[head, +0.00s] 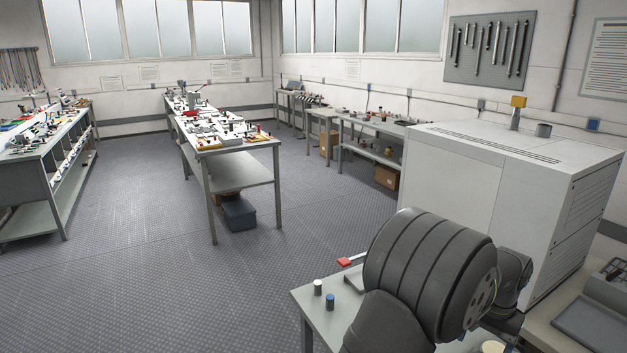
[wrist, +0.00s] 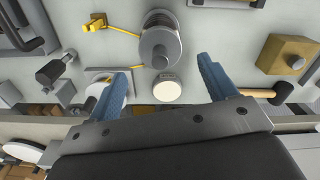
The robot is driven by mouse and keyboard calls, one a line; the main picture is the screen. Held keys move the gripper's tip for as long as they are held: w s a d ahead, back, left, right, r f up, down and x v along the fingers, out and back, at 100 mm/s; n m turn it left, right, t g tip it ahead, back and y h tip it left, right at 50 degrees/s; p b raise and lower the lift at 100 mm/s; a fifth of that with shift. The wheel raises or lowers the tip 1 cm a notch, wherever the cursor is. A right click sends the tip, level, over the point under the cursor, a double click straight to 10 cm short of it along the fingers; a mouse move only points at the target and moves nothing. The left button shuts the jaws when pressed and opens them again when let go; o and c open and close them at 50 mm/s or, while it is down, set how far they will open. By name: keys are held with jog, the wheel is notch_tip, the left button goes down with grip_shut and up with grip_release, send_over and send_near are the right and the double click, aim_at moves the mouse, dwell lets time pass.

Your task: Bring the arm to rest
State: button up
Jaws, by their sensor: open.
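My gripper (wrist: 165,88) shows in the wrist view with its two blue fingers spread wide apart. It is open and nothing is held between the fingers. A round white-topped piece (wrist: 167,90) lies beyond the gap between the fingertips, on or by a grey bench top (wrist: 215,50). In the head view my dark arm covers the lower right, and the gripper itself is hidden there.
Around the fingers are a grey cylinder (wrist: 160,46), a brass block (wrist: 288,54), a mallet-like tool (wrist: 262,92) and a yellow part (wrist: 95,25). Two small cylinders (head: 318,288) stand on the near bench (head: 312,318).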

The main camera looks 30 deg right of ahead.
notch_tip(320, 180, down, 6)
jog(key=shift+r, duration=0.25)
jog(key=shift+d+r, duration=0.1)
jog(key=shift+r, duration=1.8)
